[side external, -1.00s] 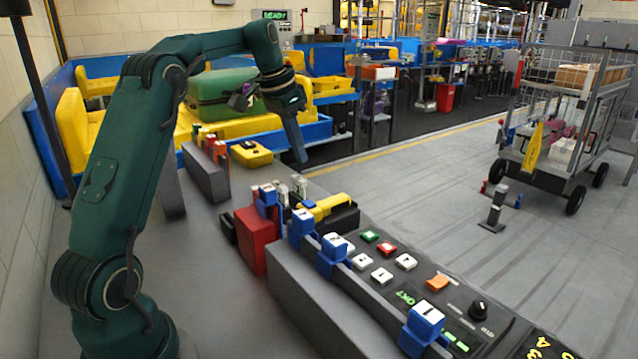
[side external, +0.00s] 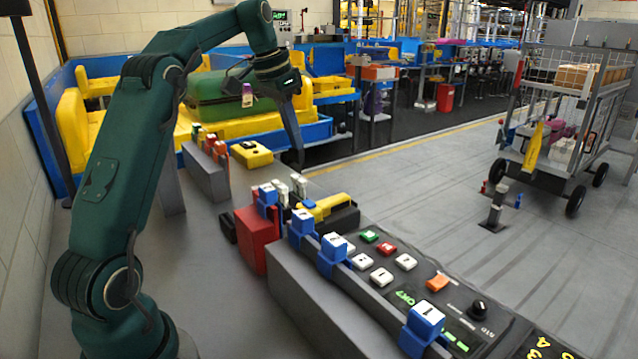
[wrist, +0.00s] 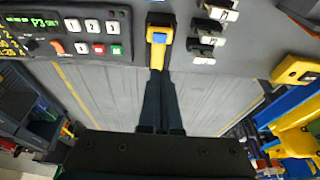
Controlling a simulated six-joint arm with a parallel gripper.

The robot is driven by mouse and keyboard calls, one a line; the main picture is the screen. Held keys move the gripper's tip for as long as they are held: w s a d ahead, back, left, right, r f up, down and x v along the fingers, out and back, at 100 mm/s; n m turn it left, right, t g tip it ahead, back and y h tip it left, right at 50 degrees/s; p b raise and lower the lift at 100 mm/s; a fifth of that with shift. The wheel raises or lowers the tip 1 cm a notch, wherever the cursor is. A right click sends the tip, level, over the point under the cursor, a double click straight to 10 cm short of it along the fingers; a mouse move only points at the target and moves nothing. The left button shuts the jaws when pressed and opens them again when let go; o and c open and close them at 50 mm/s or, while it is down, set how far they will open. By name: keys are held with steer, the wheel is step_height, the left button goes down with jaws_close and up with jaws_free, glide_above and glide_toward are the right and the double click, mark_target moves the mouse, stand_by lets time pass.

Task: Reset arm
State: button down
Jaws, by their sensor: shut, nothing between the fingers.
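My gripper (side external: 296,160) hangs from my green arm above the far edge of the grey bench (side external: 200,245), its dark fingers pointing down. The fingers are together with nothing between them. In the wrist view my gripper (wrist: 160,78) points at a yellow-and-black handled tool (wrist: 157,37) with a blue spot. The fingertips overlap the tool in that view, but whether they touch cannot be told there. In the side view they are apart from the yellow-and-black item (side external: 325,207).
A control panel (side external: 400,262) with blue-capped levers and several buttons fills the front right. A red block (side external: 257,238) stands beside it. A yellow box (side external: 251,154) lies on the bench. A green suitcase (side external: 215,98) rests behind my arm. A wire cart (side external: 570,110) stands on open floor.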

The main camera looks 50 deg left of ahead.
steer(key=s+d+r+m+t, duration=0.1)
steer(key=s+d+r, duration=0.2)
steer(key=d, duration=0.4)
steer(key=s+d+r+m+t, duration=0.1)
steer(key=s+d+r+m, duration=0.2)
steer(key=d, duration=0.5)
steer(key=s+d+f+n, duration=0.4)
steer(key=s+d+f, duration=0.1)
steer(key=s+f, duration=0.7)
steer(key=shift+s+f, duration=0.4)
steer(key=shift+s, duration=0.05)
